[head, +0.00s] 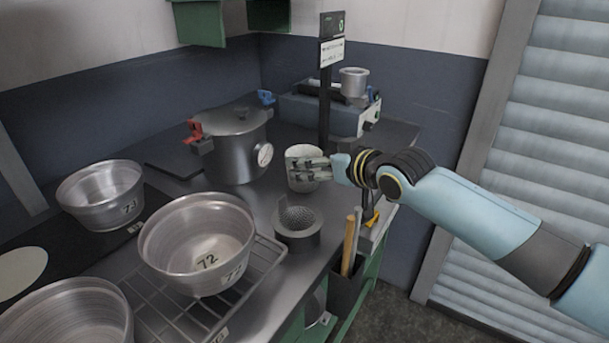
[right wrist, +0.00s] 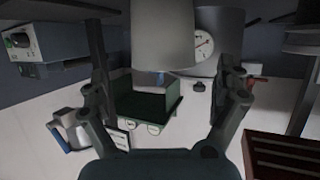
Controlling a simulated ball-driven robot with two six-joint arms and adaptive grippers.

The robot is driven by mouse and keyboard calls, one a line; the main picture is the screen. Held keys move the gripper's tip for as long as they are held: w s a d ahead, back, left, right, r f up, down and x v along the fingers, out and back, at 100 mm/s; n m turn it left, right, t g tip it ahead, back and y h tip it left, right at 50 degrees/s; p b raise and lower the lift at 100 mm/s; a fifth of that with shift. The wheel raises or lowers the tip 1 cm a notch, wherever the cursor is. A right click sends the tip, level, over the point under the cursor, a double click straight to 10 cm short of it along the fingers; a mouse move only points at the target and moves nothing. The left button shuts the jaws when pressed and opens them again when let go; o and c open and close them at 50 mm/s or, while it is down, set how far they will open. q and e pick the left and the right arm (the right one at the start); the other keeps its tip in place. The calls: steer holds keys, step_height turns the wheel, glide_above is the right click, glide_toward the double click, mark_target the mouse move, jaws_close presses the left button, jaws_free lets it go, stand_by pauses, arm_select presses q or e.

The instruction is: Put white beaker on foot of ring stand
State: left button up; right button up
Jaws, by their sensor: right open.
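The white beaker (head: 303,180) stands upright on the metal counter, right of the pressure cooker. My right gripper (head: 313,166) reaches in from the right at the beaker, its fingers covering part of the beaker's wall. In the right wrist view the beaker (right wrist: 165,38) is at the top middle, and the open fingers (right wrist: 167,80) stand on either side below it. Whether they touch it, I cannot tell. I cannot pick out a ring stand for sure; a dark upright post (head: 325,95) with signs stands behind the beaker, its lower end hidden. My left gripper is not in view.
The pressure cooker (head: 237,150) with a gauge is close left of the beaker. A grey cup-shaped holder (head: 297,232) is in front. Metal pans, one on a wire rack (head: 262,262), fill the left. A grey-blue device (head: 345,118) with a small metal pot stands behind.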

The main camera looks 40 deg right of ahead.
mark_target(295, 155)
steer(key=x, duration=0.4)
steer(key=shift+w+a, duration=0.2)
steer(key=shift+w+f, duration=0.3)
steer(key=shift+w, duration=0.25)
steer(key=shift+c, duration=0.9)
steer(key=c, duration=1)
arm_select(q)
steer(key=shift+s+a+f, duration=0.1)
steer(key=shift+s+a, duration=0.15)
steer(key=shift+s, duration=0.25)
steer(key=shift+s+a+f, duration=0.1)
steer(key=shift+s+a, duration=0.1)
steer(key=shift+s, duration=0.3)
arm_select(e)
steer(key=shift+r, duration=0.15)
steer(key=shift+c, duration=0.8)
